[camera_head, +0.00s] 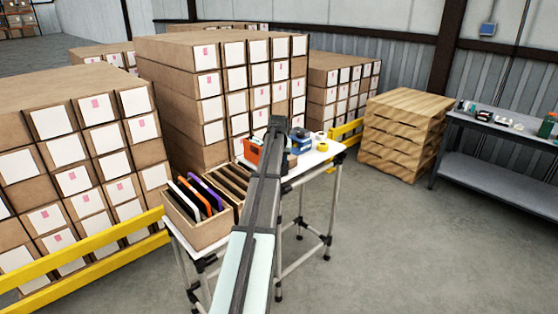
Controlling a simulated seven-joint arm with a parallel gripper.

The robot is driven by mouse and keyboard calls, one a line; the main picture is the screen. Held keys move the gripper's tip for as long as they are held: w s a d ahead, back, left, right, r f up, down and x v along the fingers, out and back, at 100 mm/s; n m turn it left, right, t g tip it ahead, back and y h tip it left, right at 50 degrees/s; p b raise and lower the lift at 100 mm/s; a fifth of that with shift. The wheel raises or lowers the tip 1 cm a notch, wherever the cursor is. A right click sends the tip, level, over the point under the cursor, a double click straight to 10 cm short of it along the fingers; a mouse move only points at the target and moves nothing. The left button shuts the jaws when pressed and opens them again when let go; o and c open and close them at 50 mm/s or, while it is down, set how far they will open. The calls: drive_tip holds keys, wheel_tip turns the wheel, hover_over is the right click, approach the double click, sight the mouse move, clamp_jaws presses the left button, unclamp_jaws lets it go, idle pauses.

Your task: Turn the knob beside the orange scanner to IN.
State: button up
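An orange object (251,149), likely the scanner, stands on the white table just left of my arm's far end. My arm reaches across the table from the bottom of the view. My gripper (277,126) is at its dark far end, close to the orange object's right side. The fingers are too small and dark to tell whether they are open or shut. I cannot make out the knob or its IN mark; my arm covers part of the table there.
A wooden box (196,234) with several upright dark, white, orange and purple panels stands at the table's near left, beside a slotted wooden box (228,177). A blue item (301,140) and yellow tape (323,147) lie right of my arm. Carton stacks (210,62) stand behind.

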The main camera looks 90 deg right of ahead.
drive_tip(key=n+t, duration=0.1)
drive_tip(key=n, duration=0.3)
drive_tip(key=shift+s+d+n+t, duration=0.1)
drive_tip(key=shift+s+n+t, duration=0.05)
drive_tip(key=shift+n+t, duration=0.2)
drive_tip(key=n, duration=0.2)
drive_tip(key=n+t+y, duration=0.1)
drive_tip(key=n, duration=0.1)
drive_tip(key=shift+s+t, duration=0.1)
drive_tip(key=shift+t, duration=0.15)
idle(0.4)
drive_tip(key=o, duration=0.8)
drive_tip(key=shift+r, duration=0.1)
drive_tip(key=v, duration=1.3)
drive_tip(key=shift+s+d+r, duration=0.1)
drive_tip(key=shift+d+r, duration=0.05)
drive_tip(key=shift+r, duration=0.2)
